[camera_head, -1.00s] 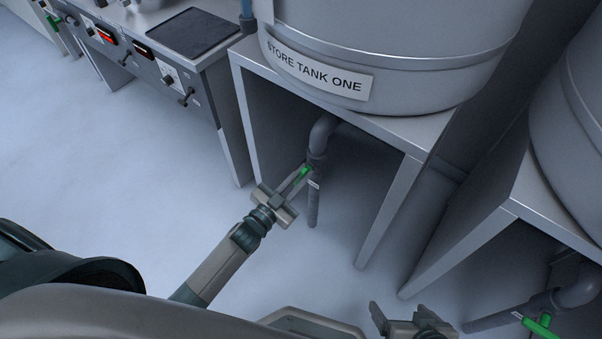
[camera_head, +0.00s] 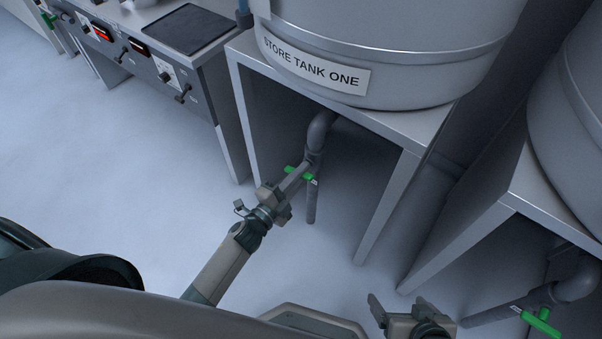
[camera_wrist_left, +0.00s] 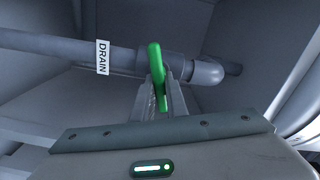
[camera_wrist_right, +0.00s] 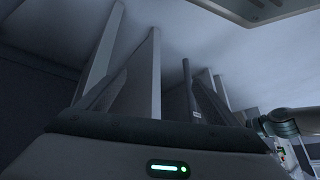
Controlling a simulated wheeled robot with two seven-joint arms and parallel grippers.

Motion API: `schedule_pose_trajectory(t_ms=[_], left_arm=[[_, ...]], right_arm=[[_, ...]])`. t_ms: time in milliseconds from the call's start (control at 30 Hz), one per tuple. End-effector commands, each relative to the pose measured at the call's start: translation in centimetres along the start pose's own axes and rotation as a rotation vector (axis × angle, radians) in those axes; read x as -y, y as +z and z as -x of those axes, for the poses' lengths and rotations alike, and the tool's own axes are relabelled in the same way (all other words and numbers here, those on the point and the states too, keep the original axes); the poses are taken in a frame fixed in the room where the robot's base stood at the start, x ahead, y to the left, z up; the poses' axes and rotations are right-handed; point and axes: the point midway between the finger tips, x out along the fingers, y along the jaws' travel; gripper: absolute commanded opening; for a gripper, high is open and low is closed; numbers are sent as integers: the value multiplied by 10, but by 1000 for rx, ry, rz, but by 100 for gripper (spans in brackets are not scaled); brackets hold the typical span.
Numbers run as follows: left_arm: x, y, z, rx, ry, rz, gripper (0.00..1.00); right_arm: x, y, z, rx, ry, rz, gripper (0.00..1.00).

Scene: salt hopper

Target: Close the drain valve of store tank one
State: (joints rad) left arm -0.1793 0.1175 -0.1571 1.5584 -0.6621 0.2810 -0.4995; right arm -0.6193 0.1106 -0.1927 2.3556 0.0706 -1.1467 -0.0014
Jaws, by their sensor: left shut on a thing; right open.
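Store tank one (camera_head: 400,60) is a grey cylinder with a name label, standing on a metal stand. Its grey drain pipe (camera_head: 312,205) bends down beneath the stand. The green valve handle (camera_head: 292,170) sits on that pipe and lies crosswise to it. In the left wrist view the handle (camera_wrist_left: 155,62) stands across the pipe (camera_wrist_left: 60,45), which bears a DRAIN tag (camera_wrist_left: 102,57). My left gripper (camera_head: 301,172) is shut on the handle; its fingers partly hide it. My right gripper (camera_head: 398,304) is open and empty at the bottom, away from the pipe.
A second tank (camera_head: 575,130) on a stand (camera_head: 470,240) is at the right, with its own green valve handle (camera_head: 541,322). A control bench (camera_head: 150,55) with displays and knobs is at the upper left. The floor (camera_head: 110,165) at left is clear.

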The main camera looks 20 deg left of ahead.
Motion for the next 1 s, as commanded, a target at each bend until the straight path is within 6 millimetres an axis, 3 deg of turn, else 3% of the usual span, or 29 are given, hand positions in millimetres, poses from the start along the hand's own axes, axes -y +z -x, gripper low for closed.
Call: schedule_pose_trajectory(t_ms=[400,967,1000], left_arm=[[-4,0,1,0,2,-263,0],[-4,0,1,0,2,-307,0],[-4,0,1,0,2,-306,17]], right_arm=[[13,-5,-1,-60,-32,1,85],[13,-8,-1,-70,-32,-1,85],[12,-8,-2,-71,-32,0,85]])
